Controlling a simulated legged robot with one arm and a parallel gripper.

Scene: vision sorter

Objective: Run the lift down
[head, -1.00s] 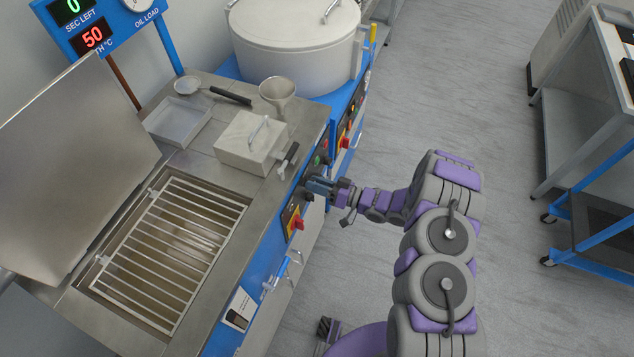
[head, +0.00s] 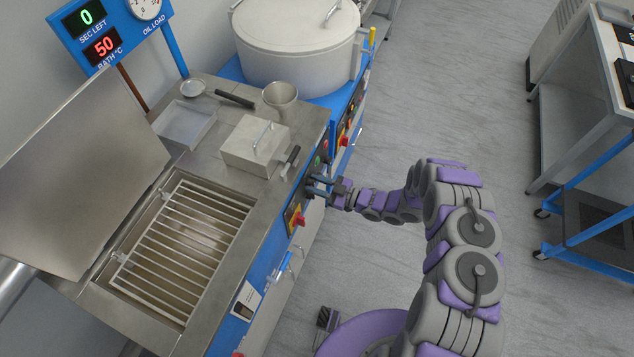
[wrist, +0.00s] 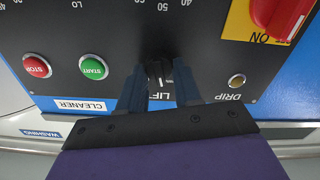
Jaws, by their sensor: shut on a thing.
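My gripper (head: 322,186) is at the black control panel on the front of the blue machine. In the wrist view my gripper (wrist: 160,92) has its two fingers on either side of a black lift knob (wrist: 160,72), shut on it. The knob has a pale pointer line, and the label below it is partly hidden by the fingers and reads "LIF". The lift grate (head: 187,247) of parallel bars lies in the open bath of the machine. The lid (head: 75,175) stands tilted open.
Green start button (wrist: 94,67), red stop button (wrist: 37,66), a drip fitting (wrist: 237,80) and a red switch on yellow (wrist: 280,15) flank the knob. A lidded metal box (head: 255,146) stands on the worktop. The display (head: 100,32) shows 0 and 50.

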